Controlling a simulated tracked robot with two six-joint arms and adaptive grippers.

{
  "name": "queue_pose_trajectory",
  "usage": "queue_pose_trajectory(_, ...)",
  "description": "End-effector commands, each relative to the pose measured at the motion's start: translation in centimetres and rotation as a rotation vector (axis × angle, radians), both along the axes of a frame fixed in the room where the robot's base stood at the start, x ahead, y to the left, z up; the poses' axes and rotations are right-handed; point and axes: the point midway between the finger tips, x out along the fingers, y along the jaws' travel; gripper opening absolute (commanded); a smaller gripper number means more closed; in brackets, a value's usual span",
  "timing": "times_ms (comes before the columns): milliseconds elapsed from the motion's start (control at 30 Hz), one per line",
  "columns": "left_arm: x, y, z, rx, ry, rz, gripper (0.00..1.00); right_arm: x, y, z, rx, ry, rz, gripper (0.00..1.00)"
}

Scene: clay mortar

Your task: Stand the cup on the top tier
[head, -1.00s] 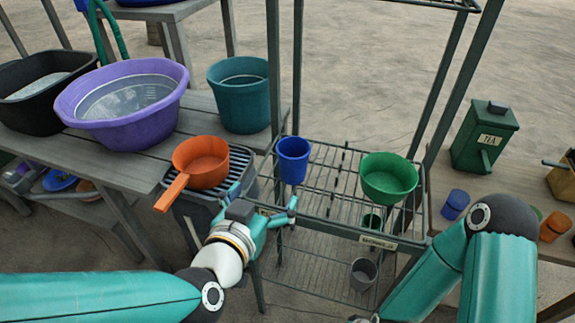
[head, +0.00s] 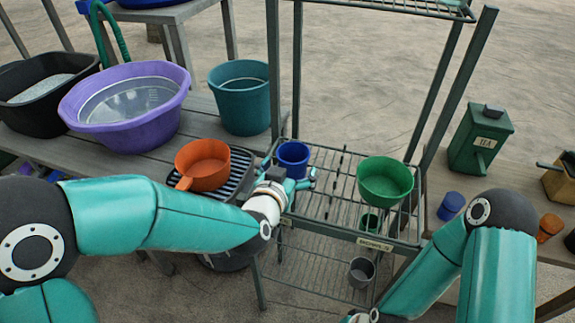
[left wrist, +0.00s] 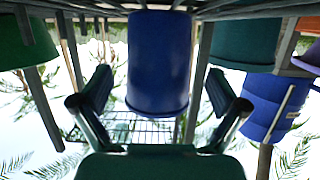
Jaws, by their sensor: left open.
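The blue cup (head: 293,156) stands upright on the middle tier (head: 330,205) of the metal rack. My left gripper (head: 291,174) is open, at the near side of the cup, with one finger to each side. The left wrist view looks upside down; there the cup (left wrist: 158,60) lies between the open fingers (left wrist: 158,92), with gaps on both sides. The rack's top tier (head: 420,8) shows only partly, at the upper edge of the head view. My right arm is at the lower right; its gripper does not show clearly.
A green bowl (head: 385,182) sits on the same tier, right of the cup. An orange pan (head: 203,166) is close on the left. Rack posts (head: 297,70) rise behind the cup. A grey pot (head: 361,272) is on the lower tier. A purple tub (head: 125,105) is further left.

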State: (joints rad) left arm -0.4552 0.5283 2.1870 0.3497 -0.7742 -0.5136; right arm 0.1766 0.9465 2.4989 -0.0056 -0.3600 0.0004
Motion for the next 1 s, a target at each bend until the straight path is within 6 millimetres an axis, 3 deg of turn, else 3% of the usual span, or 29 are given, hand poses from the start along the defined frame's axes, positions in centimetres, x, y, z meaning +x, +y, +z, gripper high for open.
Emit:
queue_pose_trajectory(200, 2.3, -0.8, -0.7, 0.000, 0.001, 0.001, 0.97, 0.0, 0.0, 0.3, 0.000, 0.000, 0.000, 0.40)
queue_pose_trajectory(467, 2.4, -0.8, -0.7, -0.001, 0.000, 0.001, 0.96, 0.0, 0.0, 0.2, 0.000, 0.000, 0.000, 0.40)
queue_pose_trajectory(833, 2.4, -0.8, -0.7, -0.001, 0.000, 0.001, 0.34, 0.0, 0.0, 0.2, 0.000, 0.000, 0.000, 0.40)
queue_pose_trajectory(900, 2.4, -0.8, -0.7, -0.001, -0.001, 0.001, 0.26, 0.0, 0.0, 0.2, 0.000, 0.000, 0.000, 0.40)
queue_pose_trajectory(1000, 2.4, -0.8, -0.7, -0.001, -0.001, 0.002, 0.26, 0.0, 0.0, 0.2, 0.000, 0.000, 0.000, 0.40)
